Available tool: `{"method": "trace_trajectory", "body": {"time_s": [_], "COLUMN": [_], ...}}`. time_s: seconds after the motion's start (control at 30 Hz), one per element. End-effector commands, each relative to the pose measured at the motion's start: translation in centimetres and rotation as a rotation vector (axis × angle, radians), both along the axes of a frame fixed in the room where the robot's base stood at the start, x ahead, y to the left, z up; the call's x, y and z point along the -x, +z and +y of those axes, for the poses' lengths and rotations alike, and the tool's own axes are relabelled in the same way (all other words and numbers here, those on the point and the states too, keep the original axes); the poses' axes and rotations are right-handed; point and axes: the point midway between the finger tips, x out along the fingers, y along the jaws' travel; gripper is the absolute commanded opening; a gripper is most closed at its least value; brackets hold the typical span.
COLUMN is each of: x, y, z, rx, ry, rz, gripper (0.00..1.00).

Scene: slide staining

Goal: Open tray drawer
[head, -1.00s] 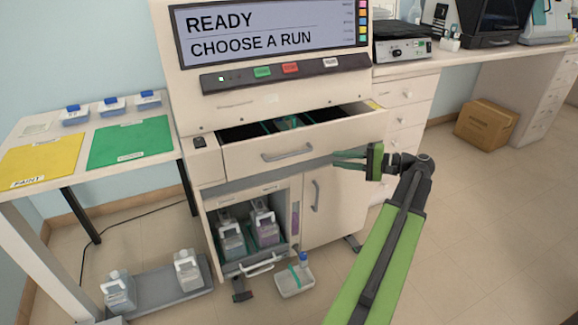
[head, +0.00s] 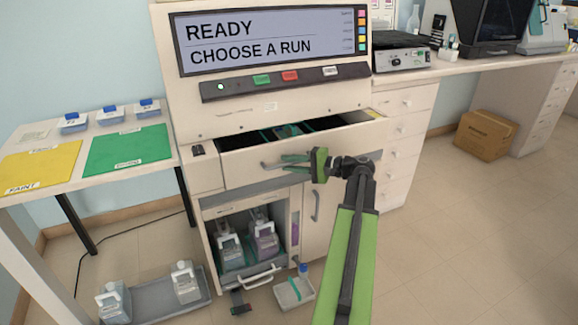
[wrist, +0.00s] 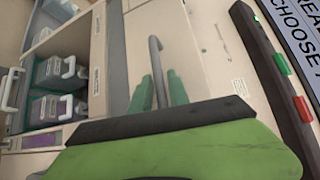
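The tray drawer (head: 235,168) is the wide cream front under the control panel. It stands partly pulled out, with dark and green contents showing over its top edge. Its grey bar handle (head: 268,165) shows at the left of my gripper (head: 284,162). My green fingers reach left across the drawer front, overlapping the handle's right part. In the wrist view the handle (wrist: 154,55) runs between the two green fingertips (wrist: 161,92), which are apart. I cannot tell whether they touch it.
Below the drawer, an open bay holds bottles (head: 263,240) beside a cabinet door with its own handle (head: 315,205). A small tub (head: 294,293) and a grey floor tray (head: 150,297) lie on the floor. A side table stands left; a drawer unit (head: 405,125) stands right.

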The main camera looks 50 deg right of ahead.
Motion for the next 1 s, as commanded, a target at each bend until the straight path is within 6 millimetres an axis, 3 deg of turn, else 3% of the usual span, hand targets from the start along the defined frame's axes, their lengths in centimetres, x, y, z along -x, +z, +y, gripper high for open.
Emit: {"method": "trace_trajectory", "body": {"time_s": [0.27, 0.43, 1.0], "x": [-0.20, -0.20, -0.19], "y": [-0.01, -0.01, -0.01], "z": [0.10, 0.10, 0.12], "rx": [0.000, 0.000, 0.000], "ry": [0.000, 0.000, 0.001], "rz": [0.000, 0.000, 0.000], "gripper": [0.22, 0.00, 0.00]}}
